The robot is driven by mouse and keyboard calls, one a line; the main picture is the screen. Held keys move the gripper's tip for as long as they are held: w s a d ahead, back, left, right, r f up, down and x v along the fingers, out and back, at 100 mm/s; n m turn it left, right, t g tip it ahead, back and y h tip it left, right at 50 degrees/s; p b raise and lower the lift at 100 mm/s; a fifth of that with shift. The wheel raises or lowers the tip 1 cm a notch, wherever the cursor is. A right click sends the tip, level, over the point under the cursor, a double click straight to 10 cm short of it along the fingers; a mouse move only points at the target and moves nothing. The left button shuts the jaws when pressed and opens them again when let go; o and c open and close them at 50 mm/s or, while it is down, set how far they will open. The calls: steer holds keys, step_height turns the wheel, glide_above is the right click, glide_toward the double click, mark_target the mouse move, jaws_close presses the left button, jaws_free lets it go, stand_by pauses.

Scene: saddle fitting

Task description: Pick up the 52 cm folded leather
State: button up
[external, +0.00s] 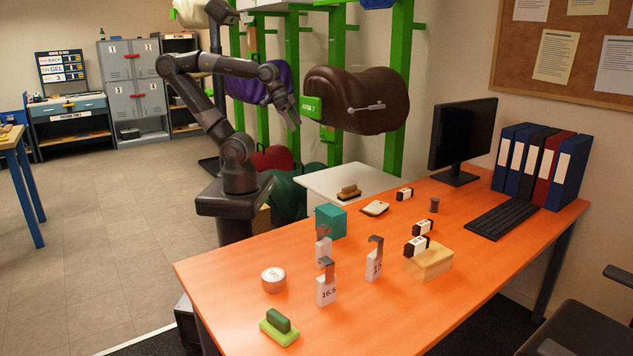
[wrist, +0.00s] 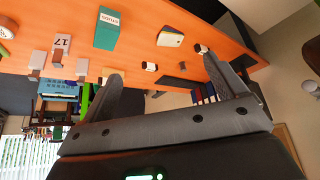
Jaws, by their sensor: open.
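Three small dark brown pieces with white label bands, which look like folded leathers, are on the orange desk: one at the back (external: 404,194), one in the middle (external: 424,227), and one on a wooden block (external: 416,246). Their labels are too small to read, so I cannot tell which is 52 cm. Small labelled pieces also show in the wrist view, one near the right fingertip (wrist: 201,49) and one between the fingers (wrist: 149,66). My gripper (external: 292,115) is open and empty, high beside the saddle rack, well away from the pieces. Its spread fingers show in the wrist view (wrist: 165,82).
The desk (external: 370,310) also bears a teal box (external: 330,221), numbered white blocks with grey hooks (external: 326,290), a round tin (external: 273,280), a green brush (external: 279,327), a monitor (external: 463,135) and binders. A brown saddle (external: 360,98) hangs close to my gripper.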

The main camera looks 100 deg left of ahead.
steer(key=c, duration=0.8)
steer(key=n+g+y, duration=0.1)
steer(key=n+y, duration=0.4)
steer(key=n, duration=0.4)
glide_above(405, 190)
steer(key=s+d, duration=0.4)
steer(key=s, duration=0.1)
step_height(405, 190, down, 24)
steer(key=x, duration=0.5)
steer(key=shift+w+a+f, duration=0.1)
steer(key=shift+w+a, duration=0.1)
steer(key=shift+w, duration=0.15)
steer(key=shift+w+d+x, duration=0.1)
steer(key=shift+d+x, duration=0.05)
steer(key=shift+x, duration=1.25)
steer(key=shift+w+d+x, duration=0.15)
steer(key=shift+d+x, duration=0.05)
steer(key=shift+x, duration=1.25)
